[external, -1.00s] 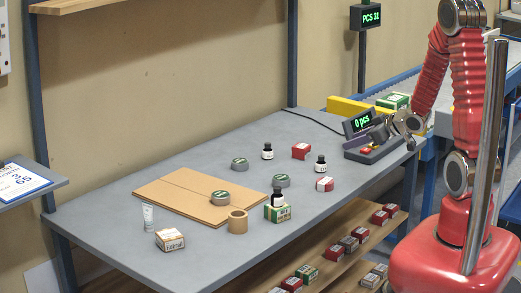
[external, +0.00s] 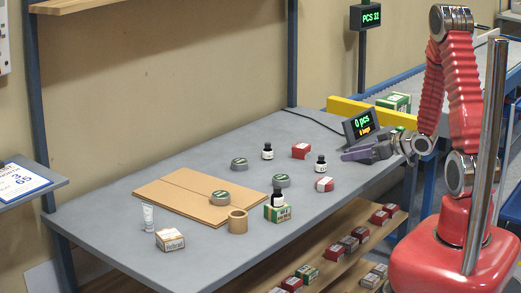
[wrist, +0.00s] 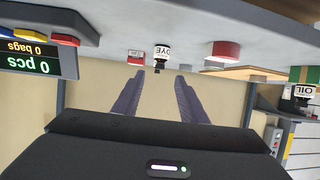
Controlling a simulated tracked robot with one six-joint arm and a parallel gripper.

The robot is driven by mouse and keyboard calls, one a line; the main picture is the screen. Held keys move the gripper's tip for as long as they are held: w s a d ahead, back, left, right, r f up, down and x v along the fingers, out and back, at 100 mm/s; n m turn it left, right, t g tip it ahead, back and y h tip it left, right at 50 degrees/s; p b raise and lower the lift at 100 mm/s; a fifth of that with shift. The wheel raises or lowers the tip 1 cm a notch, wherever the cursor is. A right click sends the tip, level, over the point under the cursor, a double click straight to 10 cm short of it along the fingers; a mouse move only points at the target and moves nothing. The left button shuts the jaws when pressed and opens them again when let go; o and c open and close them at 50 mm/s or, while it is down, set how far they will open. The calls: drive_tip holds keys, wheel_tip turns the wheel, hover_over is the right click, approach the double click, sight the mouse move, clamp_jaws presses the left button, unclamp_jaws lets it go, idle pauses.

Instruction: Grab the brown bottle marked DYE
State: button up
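A small dark bottle with a white label reading DYE (wrist: 162,53) shows upside down in the wrist view, between and beyond my fingers. In the external view it appears to be the upright bottle (external: 320,166) on the grey table, left of my gripper (external: 345,153). My gripper is open and empty, its two purple-grey fingers (wrist: 160,76) spread apart, a short way from the bottle and not touching it. The bottle's brown colour is hard to make out.
A red box (external: 301,151) stands behind the bottle and another red box (external: 324,184) in front. A second dark bottle (external: 267,151) stands farther left. A bottle marked OIL (wrist: 303,91) sits on a green box (external: 278,213). The counter display (external: 358,124) is close behind my gripper.

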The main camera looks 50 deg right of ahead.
sight(322, 157)
drive_tip(key=x, duration=0.7)
drive_tip(key=shift+w, duration=0.1)
drive_tip(key=shift+w, duration=0.1)
drive_tip(key=shift+x, duration=2.5)
drive_tip(key=shift+r, duration=0.1)
drive_tip(key=shift+c, duration=0.6)
clamp_jaws()
